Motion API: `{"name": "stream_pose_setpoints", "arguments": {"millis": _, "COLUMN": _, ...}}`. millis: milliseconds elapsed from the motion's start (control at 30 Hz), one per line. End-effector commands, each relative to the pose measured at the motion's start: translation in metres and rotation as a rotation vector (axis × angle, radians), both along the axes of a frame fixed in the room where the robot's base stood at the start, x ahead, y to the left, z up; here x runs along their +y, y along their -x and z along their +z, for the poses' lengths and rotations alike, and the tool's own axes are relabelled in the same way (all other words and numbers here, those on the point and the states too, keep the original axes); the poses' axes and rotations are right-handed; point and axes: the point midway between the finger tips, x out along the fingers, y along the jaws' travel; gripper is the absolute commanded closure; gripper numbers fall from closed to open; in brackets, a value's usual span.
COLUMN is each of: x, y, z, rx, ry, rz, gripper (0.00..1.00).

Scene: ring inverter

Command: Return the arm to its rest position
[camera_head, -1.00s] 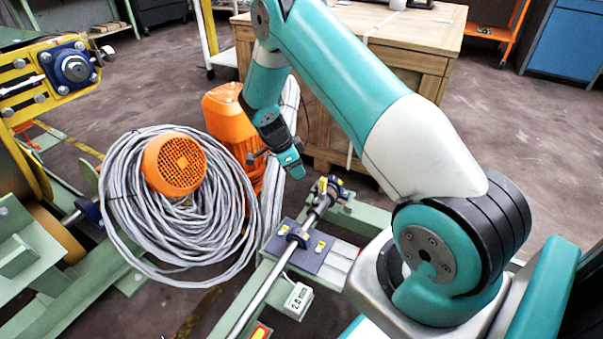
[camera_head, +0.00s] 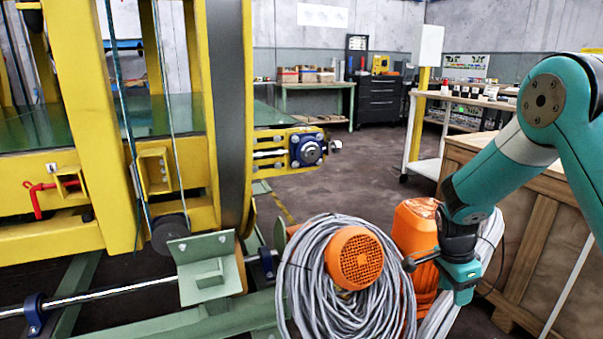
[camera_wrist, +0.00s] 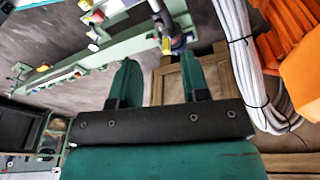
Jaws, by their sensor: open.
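My teal arm (camera_head: 505,165) comes in from the right of the head view, bent at the elbow with the forearm hanging down. My gripper (camera_head: 463,297) points down beside the orange motor and the cable coil, and nothing shows in it. In the wrist view my gripper (camera_wrist: 158,75) has its two teal fingers spread apart, with only floor and part of a wooden crate (camera_wrist: 170,82) seen between them. In the head view the fingertips are small and partly hidden by the wrist.
The grey cable coil (camera_head: 310,290) with an orange motor (camera_head: 354,258) and another orange motor (camera_head: 414,240) stand close left of my gripper. The wooden crate (camera_head: 520,250) is behind my arm. A large yellow frame (camera_head: 225,120) fills the left. Open floor (camera_head: 345,180) lies beyond.

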Motion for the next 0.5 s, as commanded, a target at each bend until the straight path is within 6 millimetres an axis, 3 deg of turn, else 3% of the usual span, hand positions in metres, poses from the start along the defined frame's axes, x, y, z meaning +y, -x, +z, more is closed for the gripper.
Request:
{"name": "stream_pose_setpoints", "arguments": {"millis": 33, "x": 0.026, "y": 0.009, "z": 0.031, "rx": -0.008, "ry": -0.054, "rz": 0.161, "gripper": 0.58}}
{"name": "stream_pose_setpoints", "arguments": {"millis": 200, "x": 0.105, "y": 0.062, "z": 0.107, "rx": -0.033, "ry": -0.217, "rz": 0.745, "gripper": 0.58}}
{"name": "stream_pose_setpoints", "arguments": {"millis": 300, "x": 0.142, "y": 0.106, "z": 0.142, "rx": -0.062, "ry": -0.288, "rz": 1.086, "gripper": 0.58}}
{"name": "stream_pose_setpoints", "arguments": {"millis": 500, "x": 0.187, "y": 0.185, "z": 0.182, "rx": -0.129, "ry": -0.360, "rz": 1.616, "gripper": 0.58}}
